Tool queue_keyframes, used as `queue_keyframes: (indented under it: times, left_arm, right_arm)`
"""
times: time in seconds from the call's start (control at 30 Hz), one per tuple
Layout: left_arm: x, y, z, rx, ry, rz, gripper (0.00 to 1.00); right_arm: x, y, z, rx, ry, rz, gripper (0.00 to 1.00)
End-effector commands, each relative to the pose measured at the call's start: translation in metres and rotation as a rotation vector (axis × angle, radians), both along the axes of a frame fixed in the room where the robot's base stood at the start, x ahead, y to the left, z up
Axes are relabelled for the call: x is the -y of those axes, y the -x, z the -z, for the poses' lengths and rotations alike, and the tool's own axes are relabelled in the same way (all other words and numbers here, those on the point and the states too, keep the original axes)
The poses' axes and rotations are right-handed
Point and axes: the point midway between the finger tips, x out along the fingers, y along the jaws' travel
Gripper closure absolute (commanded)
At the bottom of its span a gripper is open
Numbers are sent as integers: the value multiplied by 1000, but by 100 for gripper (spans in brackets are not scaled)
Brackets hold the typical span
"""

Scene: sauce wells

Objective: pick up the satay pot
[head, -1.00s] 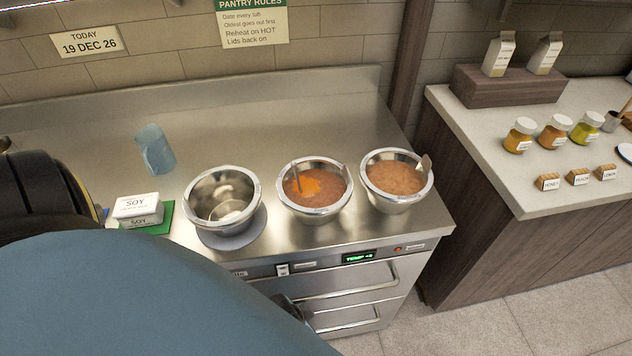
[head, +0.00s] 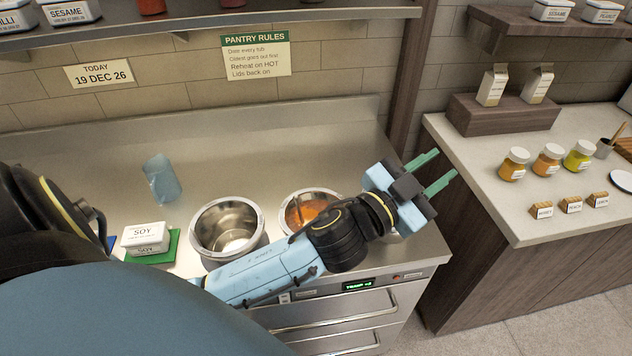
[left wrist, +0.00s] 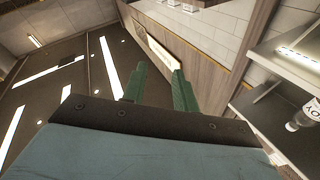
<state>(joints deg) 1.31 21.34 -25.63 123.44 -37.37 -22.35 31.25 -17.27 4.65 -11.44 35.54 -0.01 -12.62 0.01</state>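My left gripper (head: 446,163) is open and empty, with green fingers apart, above the counter's right end. It also shows open in the left wrist view (left wrist: 158,70). A steel pot with orange-red sauce (head: 304,206) stands on the counter, partly hidden by my left arm. A steel pot with no sauce visible in it (head: 229,230) stands to its left. A third pot, with tan sauce in the earlier head view, is now almost wholly hidden behind my left arm and gripper. No readable label shows which pot is satay. My right gripper is not in view.
A blue clear jug (head: 161,178) and a white soy tub (head: 146,238) on a green card stand at the left. A shelf (head: 215,24) runs above the counter. A side counter (head: 480,185) at the right holds several jars and two cartons.

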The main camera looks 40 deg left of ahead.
Motion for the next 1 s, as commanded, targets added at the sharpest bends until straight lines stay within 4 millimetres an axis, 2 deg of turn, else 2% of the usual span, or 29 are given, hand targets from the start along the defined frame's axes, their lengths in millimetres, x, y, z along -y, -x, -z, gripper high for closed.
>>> queue_keyframes:
  times: [0.03,0.1,0.2,0.27,0.33,0.4,0.47,0.57,0.67,0.7,0.8,0.9,1.0]
  left_arm:
    - [19,-4,-22,110,-45,93,71]
    - [47,0,-44,244,-113,245,71]
    - [84,13,-57,381,-246,478,71]
    - [101,22,-54,429,-344,620,71]
    - [113,30,-42,453,-478,781,71]
    - [117,35,-22,432,-629,933,71]
    - [111,36,-1,382,-770,1050,71]
    - [81,29,34,230,-1016,1202,71]
    - [30,15,61,-6,-1255,1286,71]
    - [5,9,68,-114,-1341,1296,71]
    - [-56,-4,73,-386,-1511,1280,71]
    - [-108,-12,68,-620,-1618,1226,71]
    - [-143,-14,60,-782,-1672,1172,71]
  right_arm:
    - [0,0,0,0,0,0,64]
    - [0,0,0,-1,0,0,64]
    - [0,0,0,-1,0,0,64]
    - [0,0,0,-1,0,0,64]
    - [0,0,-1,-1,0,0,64]
    - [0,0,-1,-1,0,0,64]
    - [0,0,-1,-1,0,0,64]
    - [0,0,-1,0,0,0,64]
    - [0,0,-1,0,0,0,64]
    - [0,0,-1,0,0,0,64]
    - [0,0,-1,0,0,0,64]
    - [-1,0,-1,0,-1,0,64]
    - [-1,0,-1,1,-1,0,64]
